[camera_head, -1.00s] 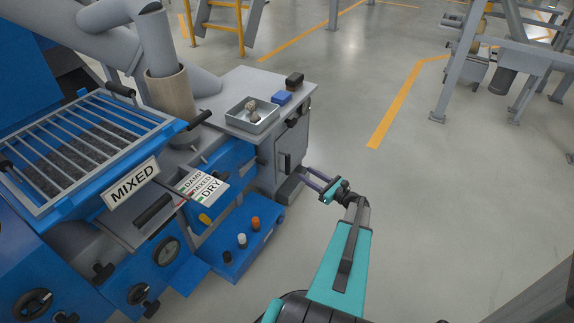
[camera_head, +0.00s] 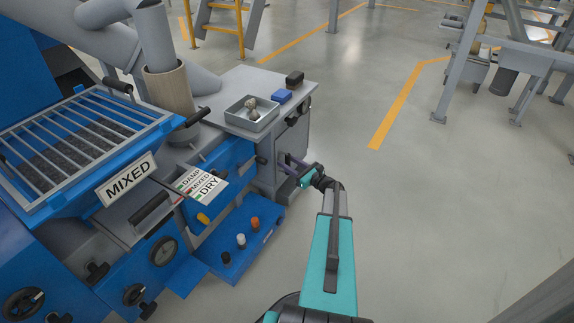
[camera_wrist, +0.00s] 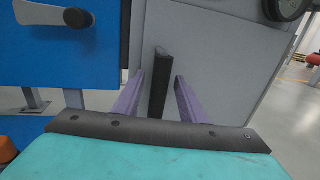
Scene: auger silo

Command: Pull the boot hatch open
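The boot hatch (camera_head: 294,140) is a grey panel on the front of the grey cabinet, and it looks closed. It also fills the middle of the wrist view (camera_wrist: 215,60). Its handle (camera_wrist: 161,75) is a dark upright bar. My gripper (camera_head: 285,164) is at the hatch with its purple fingers pointing at the panel. In the wrist view the fingers (camera_wrist: 158,84) are spread, one on each side of the handle, with gaps between them and the bar. In the head view my gripper hides the handle.
A metal tray (camera_head: 232,113), a blue block (camera_head: 281,96) and a dark block (camera_head: 294,78) are on the cabinet top. A blue box with knobs (camera_head: 240,262) stands low to the left of my arm.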

